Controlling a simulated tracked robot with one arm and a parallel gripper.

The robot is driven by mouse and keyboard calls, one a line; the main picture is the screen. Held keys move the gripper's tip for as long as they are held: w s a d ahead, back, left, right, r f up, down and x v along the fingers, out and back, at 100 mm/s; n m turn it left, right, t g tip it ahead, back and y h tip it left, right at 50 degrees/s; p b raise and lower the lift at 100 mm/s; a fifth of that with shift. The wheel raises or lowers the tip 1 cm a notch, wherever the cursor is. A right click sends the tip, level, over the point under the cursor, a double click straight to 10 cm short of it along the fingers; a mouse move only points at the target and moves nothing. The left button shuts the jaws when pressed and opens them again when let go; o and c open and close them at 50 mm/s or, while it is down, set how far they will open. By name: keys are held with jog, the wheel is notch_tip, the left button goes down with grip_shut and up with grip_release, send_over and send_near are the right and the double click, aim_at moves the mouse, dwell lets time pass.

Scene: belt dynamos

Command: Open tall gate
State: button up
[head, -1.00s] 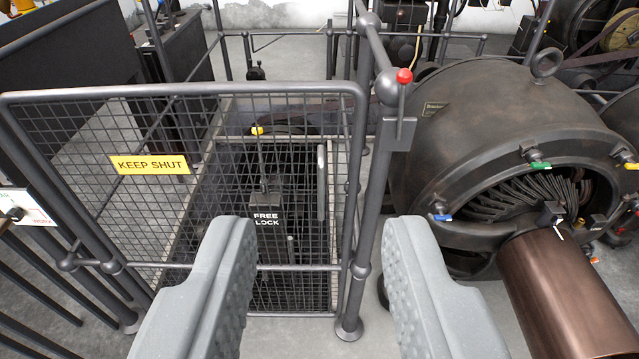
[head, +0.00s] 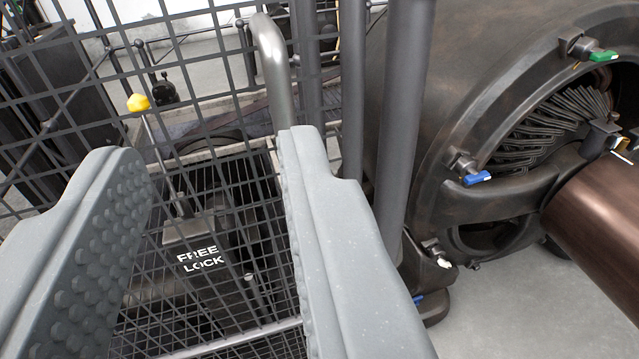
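The tall mesh gate (head: 307,70) fills the left and middle of the view, close in front of me; it looks shut. Its grey bar handle (head: 270,62) stands near the gate's right edge. The handle's lower part is hidden behind the right finger of my gripper (head: 207,160). My gripper is open, with mesh showing between its fingers and the handle near the right fingertip. I cannot tell whether the finger touches it. The gate's top rail, sign and red-knobbed latch are out of view.
Behind the mesh stand a "FREE LOCK" box (head: 200,258) and a yellow-knobbed lever (head: 139,103). A grey post (head: 408,120) stands right of the gate. Beyond it is a large dark dynamo (head: 475,60) with a brown cylinder (head: 595,215). Bare floor (head: 530,310) shows at lower right.

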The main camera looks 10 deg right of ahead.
notch_tip(320, 180, down, 6)
jog(key=d+h+p, duration=0.1)
jog(key=h, duration=0.1)
jog(key=b+x, duration=0.3)
jog(key=x, duration=1)
jog(key=shift+f, duration=0.15)
jog(key=shift+d, duration=0.1)
